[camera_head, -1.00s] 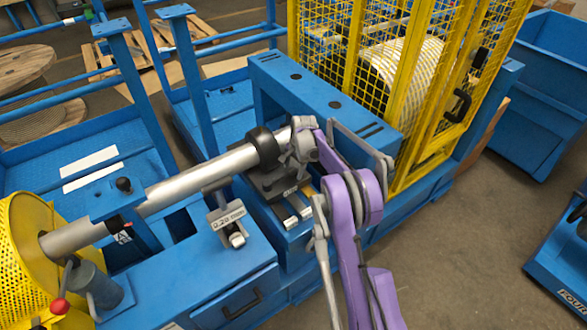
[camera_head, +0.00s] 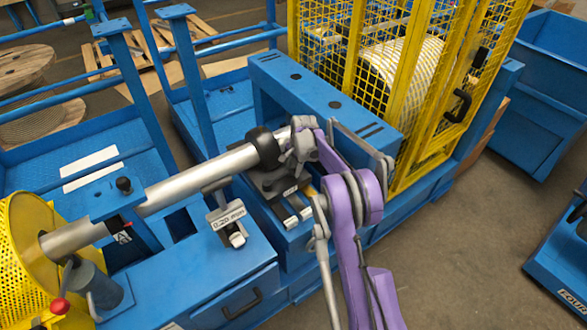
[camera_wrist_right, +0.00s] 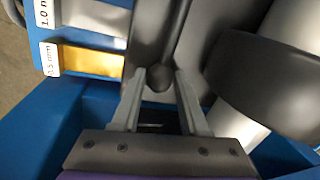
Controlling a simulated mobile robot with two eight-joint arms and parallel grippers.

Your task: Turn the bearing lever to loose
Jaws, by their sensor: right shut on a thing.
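My right gripper (camera_head: 292,160) is at the dark bearing block (camera_head: 262,184), close to the black ring (camera_head: 262,147) around the steel shaft (camera_head: 200,178). In the right wrist view its two grey fingers (camera_wrist_right: 159,90) are shut on a small dark round knob (camera_wrist_right: 160,76), which I take to be the end of the bearing lever. The rest of the lever is hard to tell from the dark housing behind it. In the head view the gripper and wrist hide the knob. My left gripper is not in view.
Shim strips (camera_wrist_right: 92,62), one labelled 0.5 mm, lie left of the fingers. A 0.20 mm tag (camera_head: 229,217) stands on the blue frame. A red-knobbed lever (camera_head: 60,306) is at the lower left. A yellow mesh guard (camera_head: 425,100) rises behind my right arm.

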